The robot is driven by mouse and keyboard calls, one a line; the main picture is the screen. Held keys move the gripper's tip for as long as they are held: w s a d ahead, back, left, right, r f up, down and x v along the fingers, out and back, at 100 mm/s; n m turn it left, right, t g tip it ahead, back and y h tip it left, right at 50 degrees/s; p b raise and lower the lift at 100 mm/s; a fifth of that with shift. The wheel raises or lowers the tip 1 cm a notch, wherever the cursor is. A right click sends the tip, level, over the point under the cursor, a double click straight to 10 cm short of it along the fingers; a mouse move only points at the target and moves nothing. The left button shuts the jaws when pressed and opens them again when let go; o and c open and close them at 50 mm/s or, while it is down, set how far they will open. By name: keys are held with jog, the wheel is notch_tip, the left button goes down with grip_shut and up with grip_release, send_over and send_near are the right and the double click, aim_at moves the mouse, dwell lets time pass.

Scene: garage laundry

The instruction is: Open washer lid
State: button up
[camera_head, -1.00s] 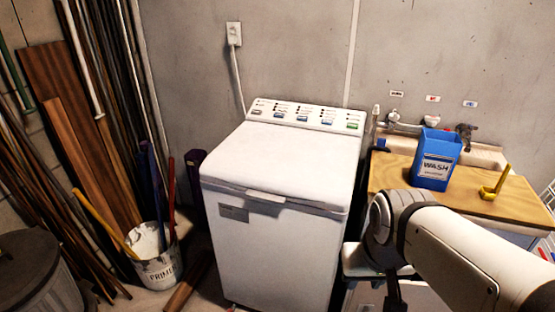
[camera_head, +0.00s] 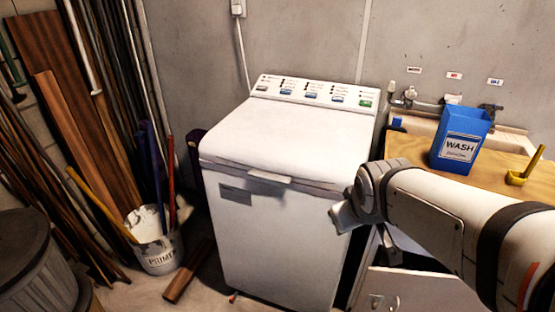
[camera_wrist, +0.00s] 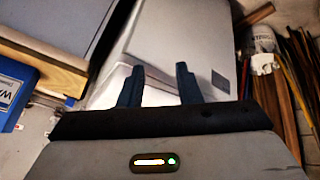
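The white washer (camera_head: 268,240) stands in the middle of the head view. Its lid (camera_head: 275,140) is shut, with a light handle tab (camera_head: 268,177) at the middle of the front edge. My gripper (camera_head: 342,218) is at the washer's front right, below the lid's edge, partly hidden behind my arm's wrist. In the wrist view my gripper's two dark fingers (camera_wrist: 158,88) stand apart with nothing between them. The white washer also shows beyond them (camera_wrist: 180,45). The handle tab cannot be made out clearly there.
A wooden counter (camera_head: 412,148) with a blue WASH box (camera_head: 461,140) and a yellow scoop (camera_head: 524,168) is at the right. A primer bucket (camera_head: 158,245) with poles and leaning planks (camera_head: 75,140) stand left. A dark round bin (camera_head: 32,265) is at the lower left.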

jog(key=w+a+f+n+t+b, duration=0.2)
jog(key=w+f+n+t+b, duration=0.1)
jog(key=w+f+n+b, duration=0.25)
jog(key=n+t+y+b, duration=0.75)
jog(key=n+b, duration=0.55)
jog(key=b, duration=0.5)
send_near(271, 180)
jog(key=w, duration=0.1)
jog(key=shift+y, duration=0.25)
jog(key=b+x, duration=0.1)
jog(key=x, duration=0.7)
jog(key=shift+w+a+f, duration=0.1)
jog(key=shift+a+f, duration=0.05)
jog(key=shift+a, duration=0.05)
jog(key=shift+c, duration=0.5)
grip_shut()
